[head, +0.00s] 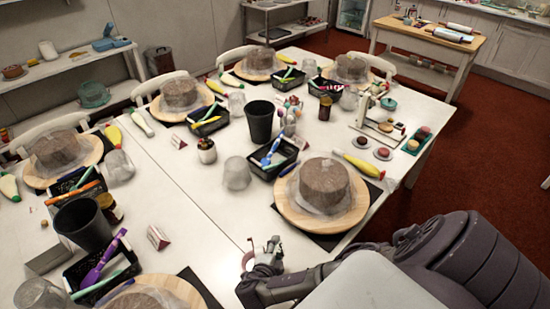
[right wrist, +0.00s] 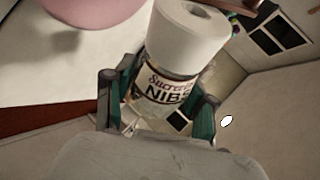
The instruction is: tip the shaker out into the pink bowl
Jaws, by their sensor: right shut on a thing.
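My right gripper (head: 262,258) is low in the head view, over the near edge of the white table. In the right wrist view its two fingers stand on either side of the shaker (right wrist: 165,92), shut on it. I cannot make out the bowl in the head view. My left gripper is not in view.
The white table (head: 190,215) carries several wrapped cakes on wooden turntables, the nearest cake (head: 325,188) to the right of my gripper. A black cup (head: 260,122), a clear cup (head: 236,174) and a black tool tray (head: 290,152) stand beyond. Bare tabletop lies left of the gripper.

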